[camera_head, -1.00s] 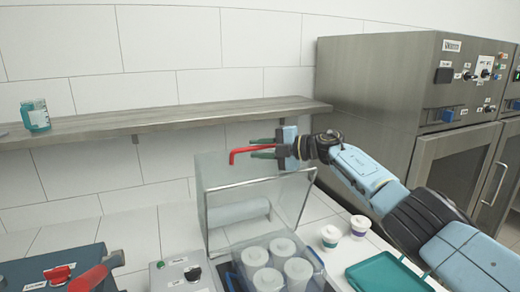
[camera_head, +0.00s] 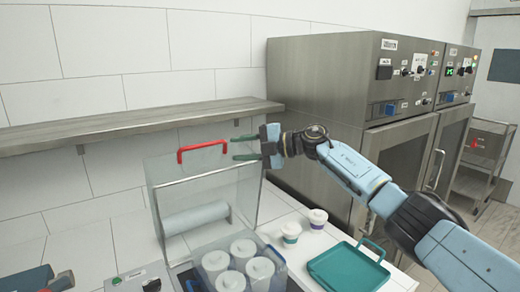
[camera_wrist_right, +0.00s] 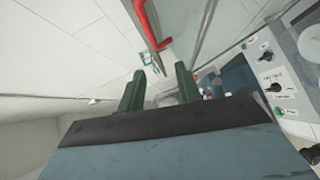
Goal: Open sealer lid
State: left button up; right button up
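The sealer's clear lid (camera_head: 165,205) stands raised and tilted up, with its red handle (camera_head: 203,148) along the top edge. The handle also shows in the right wrist view (camera_wrist_right: 150,25). Below the lid, the sealer holds a clear tray (camera_head: 272,262) with several white-topped cups (camera_head: 230,280). My right gripper (camera_head: 236,147) is open and empty, just right of the handle and apart from it. Its two green fingers point toward the lid and show spread in the right wrist view (camera_wrist_right: 158,85).
Two small lidded cups, one purple-banded (camera_head: 318,218) and one teal-banded (camera_head: 291,232), stand right of the sealer. A teal tray (camera_head: 348,270) lies farther right.

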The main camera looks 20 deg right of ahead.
jog(key=v, duration=0.5)
jog(key=shift+b, duration=0.3)
